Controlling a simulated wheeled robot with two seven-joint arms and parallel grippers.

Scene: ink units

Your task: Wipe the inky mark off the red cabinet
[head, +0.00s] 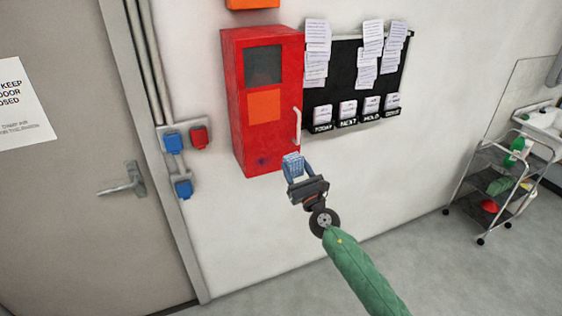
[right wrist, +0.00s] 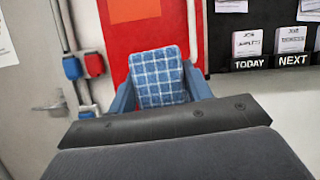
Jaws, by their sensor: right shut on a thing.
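The red cabinet (head: 278,142) hangs on the wall in the head view, with a dark window, an orange panel and a pale handle. A small dark inky mark (head: 262,161) shows low on its front. My right gripper (head: 293,170) is shut on a blue checked cloth (head: 293,160), just right of the mark near the cabinet's lower right corner. In the right wrist view the cloth (right wrist: 158,77) stands between the blue fingers, with the red cabinet (right wrist: 118,50) behind it. I cannot tell whether the cloth touches the cabinet. The mark is not visible there. My left gripper is not in view.
A black board (head: 343,75) with papers and labelled card holders hangs right of the cabinet. Blue and red sockets (head: 199,137) and a grey door (head: 70,190) are at left. A wheeled cart (head: 495,185) stands at far right. The floor between is clear.

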